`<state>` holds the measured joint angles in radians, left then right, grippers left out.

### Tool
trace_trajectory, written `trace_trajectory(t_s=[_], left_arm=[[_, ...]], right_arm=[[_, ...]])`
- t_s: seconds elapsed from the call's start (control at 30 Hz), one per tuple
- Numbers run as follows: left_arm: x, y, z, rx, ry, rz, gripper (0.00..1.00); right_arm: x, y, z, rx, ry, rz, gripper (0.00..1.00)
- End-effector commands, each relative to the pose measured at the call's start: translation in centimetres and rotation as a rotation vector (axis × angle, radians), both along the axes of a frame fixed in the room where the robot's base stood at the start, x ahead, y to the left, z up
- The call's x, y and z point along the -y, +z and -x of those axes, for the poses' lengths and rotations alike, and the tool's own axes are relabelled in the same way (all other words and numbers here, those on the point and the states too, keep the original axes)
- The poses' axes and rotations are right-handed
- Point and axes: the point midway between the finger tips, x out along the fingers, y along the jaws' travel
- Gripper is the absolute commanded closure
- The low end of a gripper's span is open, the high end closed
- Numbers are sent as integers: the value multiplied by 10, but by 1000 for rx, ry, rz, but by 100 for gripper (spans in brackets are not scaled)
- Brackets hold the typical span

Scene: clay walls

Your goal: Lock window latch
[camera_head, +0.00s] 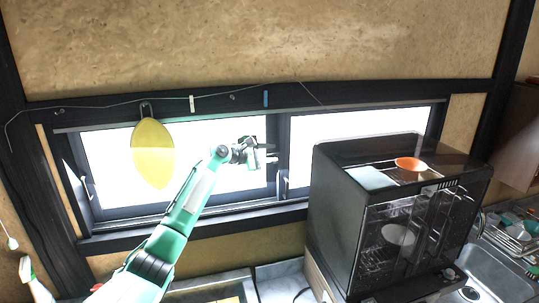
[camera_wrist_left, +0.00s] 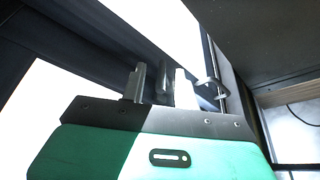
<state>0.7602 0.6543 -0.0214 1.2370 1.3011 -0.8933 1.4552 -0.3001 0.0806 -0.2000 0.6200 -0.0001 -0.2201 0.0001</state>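The window (camera_head: 172,165) has dark frames and bright panes, with a dark upright post in its middle. My left gripper (camera_head: 262,152) is in front of that post, to the left of the black cabinet. In the left wrist view its two fingers (camera_wrist_left: 160,88) stand apart, so it is open. A dark upright piece, perhaps the latch (camera_wrist_left: 163,80), shows between the fingers against the frame; whether they touch it I cannot tell. A curved metal handle (camera_wrist_left: 208,82) is just right of the right finger. In the head view a handle (camera_head: 284,184) shows low on the post. My right gripper is not in view.
A black glass-fronted dish cabinet (camera_head: 345,190) stands close to the right of my left gripper, with an orange bowl (camera_head: 410,163) on top. A yellow oval board (camera_head: 152,153) hangs before the left pane. A sink (camera_head: 492,272) is at lower right.

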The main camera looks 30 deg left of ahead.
Motion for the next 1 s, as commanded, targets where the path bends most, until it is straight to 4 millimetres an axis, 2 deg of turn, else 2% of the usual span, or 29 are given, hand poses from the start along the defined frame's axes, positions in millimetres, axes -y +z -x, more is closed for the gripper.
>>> trace_trajectory(t_s=[0.17,0.4,0.6,0.8,1.0], left_arm=[[-9,-1,21,1,1,-4,69],[-29,9,69,2,2,-6,69],[-42,19,103,0,2,-4,69],[-49,27,120,0,1,0,69],[-49,29,123,0,0,0,69]], right_arm=[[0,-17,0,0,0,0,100],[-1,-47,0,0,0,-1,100],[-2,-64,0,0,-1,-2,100],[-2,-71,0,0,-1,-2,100],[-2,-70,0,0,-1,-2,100]])
